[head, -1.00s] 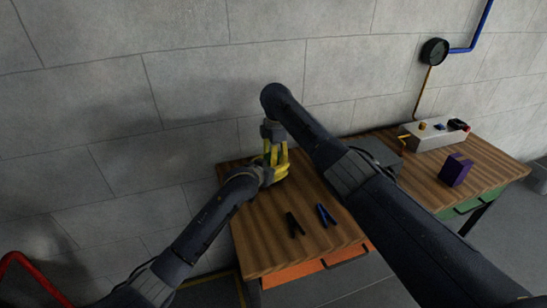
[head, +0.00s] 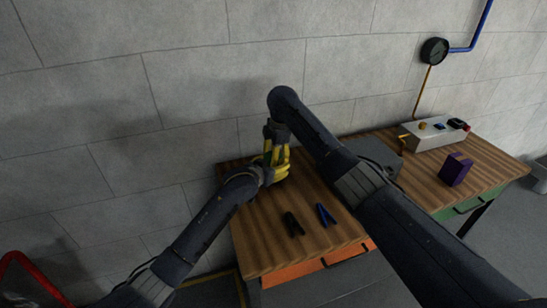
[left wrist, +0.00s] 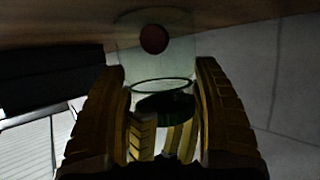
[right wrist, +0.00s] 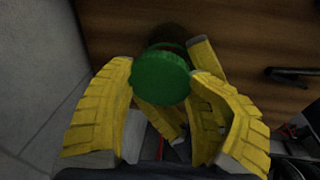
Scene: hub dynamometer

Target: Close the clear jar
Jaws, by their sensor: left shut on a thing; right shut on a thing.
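The clear jar (left wrist: 150,62) stands on the wooden table with a red ball (left wrist: 154,39) inside. My left gripper (head: 279,172) is shut on the jar, one finger on each side in the left wrist view (left wrist: 165,80). The green lid (right wrist: 160,77) is between the fingers of my right gripper (right wrist: 163,85), which is shut on it. In the left wrist view the lid (left wrist: 166,106) is close to the jar's open rim. I cannot tell whether they touch. In the head view the fingers hide the jar and lid.
A black clip (head: 293,224) and a blue clip (head: 326,215) lie on the near part of the table (head: 270,245). A grey box (head: 374,154) is behind my right arm. A purple block (head: 455,170) and a grey control box (head: 435,134) are on the right.

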